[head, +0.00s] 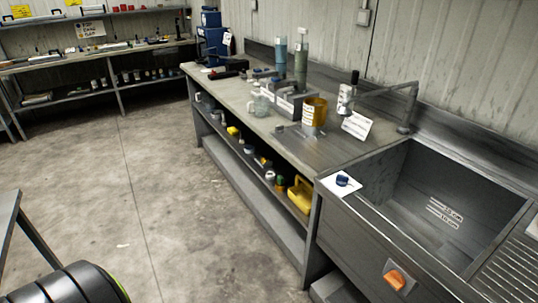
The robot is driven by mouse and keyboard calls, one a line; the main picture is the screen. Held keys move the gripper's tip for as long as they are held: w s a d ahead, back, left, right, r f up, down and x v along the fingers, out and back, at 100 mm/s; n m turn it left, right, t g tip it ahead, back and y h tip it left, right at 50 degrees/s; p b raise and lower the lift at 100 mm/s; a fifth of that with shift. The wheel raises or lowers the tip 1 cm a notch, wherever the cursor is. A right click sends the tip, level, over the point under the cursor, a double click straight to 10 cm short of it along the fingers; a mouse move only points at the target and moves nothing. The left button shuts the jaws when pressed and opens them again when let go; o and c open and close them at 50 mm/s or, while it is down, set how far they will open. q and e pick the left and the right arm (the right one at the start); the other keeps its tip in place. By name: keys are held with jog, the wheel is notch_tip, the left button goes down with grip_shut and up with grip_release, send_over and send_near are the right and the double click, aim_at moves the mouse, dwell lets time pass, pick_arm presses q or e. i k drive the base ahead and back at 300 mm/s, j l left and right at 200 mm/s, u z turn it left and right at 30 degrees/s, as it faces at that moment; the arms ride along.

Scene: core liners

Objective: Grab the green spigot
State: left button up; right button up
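I cannot make out a clearly green spigot in the head view. A grey metal faucet (411,100) rises at the back left corner of the sink, its spout reaching left. A tall grey-green cylinder (301,62) and a tall blue-green cylinder (281,56) stand upright toward the back of the bench. A small blue object (342,180) lies on a white card at the sink's front left corner. Neither of my grippers is in view.
The long bench (235,92) holds a yellow mug (314,111), a clear jug (261,105) and a blue machine (213,40). A yellow container (300,194) sits on its lower shelf. The sink (445,190) has an orange knob (395,277) in front. The floor (165,190) is mostly clear.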

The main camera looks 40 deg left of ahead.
aim_at(280, 178)
jog(key=u, duration=1.1)
jog(key=i+j+z, duration=0.1)
jog(key=z, duration=0.3)
jog(key=i+j+z, duration=0.15)
jog(key=z, duration=0.25)
jog(key=i+j+z, duration=0.2)
jog(key=z, duration=0.2)
